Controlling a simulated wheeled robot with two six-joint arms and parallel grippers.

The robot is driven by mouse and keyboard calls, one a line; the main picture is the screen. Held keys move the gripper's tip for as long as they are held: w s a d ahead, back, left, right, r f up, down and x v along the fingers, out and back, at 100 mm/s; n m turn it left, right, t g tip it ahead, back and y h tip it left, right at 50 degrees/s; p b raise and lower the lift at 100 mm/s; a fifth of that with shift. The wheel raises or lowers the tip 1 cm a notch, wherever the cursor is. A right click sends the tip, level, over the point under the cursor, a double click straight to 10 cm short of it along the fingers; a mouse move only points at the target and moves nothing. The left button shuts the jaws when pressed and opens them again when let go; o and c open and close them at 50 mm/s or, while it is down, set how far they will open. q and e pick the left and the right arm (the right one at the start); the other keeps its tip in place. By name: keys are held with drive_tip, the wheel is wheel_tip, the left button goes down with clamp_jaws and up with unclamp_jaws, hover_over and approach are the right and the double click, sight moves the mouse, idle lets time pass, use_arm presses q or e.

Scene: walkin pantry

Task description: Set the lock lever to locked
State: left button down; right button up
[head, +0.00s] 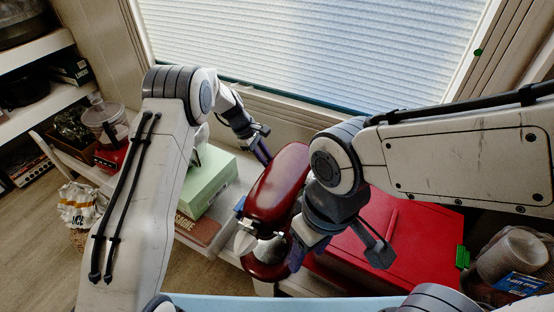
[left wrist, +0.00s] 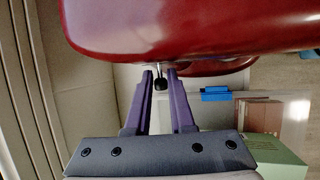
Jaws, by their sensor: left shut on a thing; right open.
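A glossy red stand mixer (head: 276,185) stands on the counter in the middle of the head view, with a steel bowl (head: 267,250) under its head. In the left wrist view the mixer's red body (left wrist: 190,25) fills the top. The lock lever (left wrist: 160,83), a small black knob on a metal stem, sticks out below it. My left gripper (left wrist: 160,76) has its two purple fingers closed about the knob. In the head view my left gripper (head: 262,152) is at the mixer's far side, and the lever is hidden. My right gripper (head: 338,252) is open on the mixer's right.
A red box (head: 415,235) lies right of the mixer, behind my right gripper. A pale green box (head: 207,180) and a brown book-like box (head: 198,229) stand to the left. Shelves with jars and a basket are further left. A window with a blind (head: 310,45) is behind.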

use_arm(q)
drive_tip(key=shift+w, duration=0.2)
drive_tip(key=c, duration=0.8)
unclamp_jaws()
drive_tip(key=shift+d, duration=0.15)
drive_tip(key=p+v, duration=0.2)
drive_tip(key=v, duration=0.8)
drive_tip(key=shift+r, duration=0.2)
